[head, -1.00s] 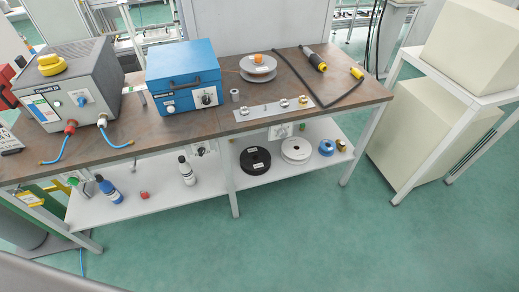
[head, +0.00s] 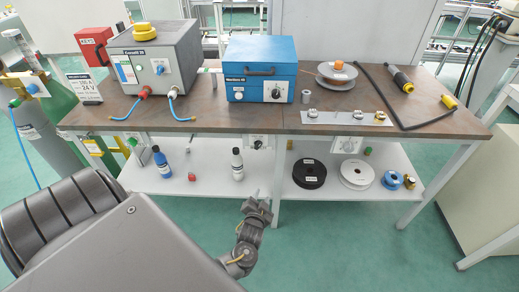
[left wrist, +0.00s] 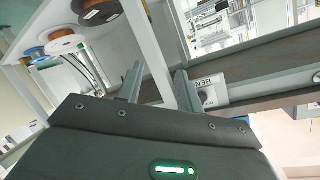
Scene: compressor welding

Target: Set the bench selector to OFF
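The bench selector (head: 257,143) is a dark knob on a small light plate on the bench's front edge, left of the middle leg. Its setting is too small to read. In the left wrist view its plate (left wrist: 211,91) shows upside down with the letters "BEN", partly hidden behind one finger. My left gripper (head: 256,196) is in front of and below the selector, pointing up toward the bench, apart from it. In the left wrist view its two fingers (left wrist: 158,88) stand apart with nothing between them. My right gripper is not in view.
The blue box (head: 262,70) and grey box (head: 152,58) stand on the bench (head: 210,122). Bottles and spools (head: 309,173) sit on the lower shelf (head: 215,182). The middle leg (head: 277,180) is close to my gripper.

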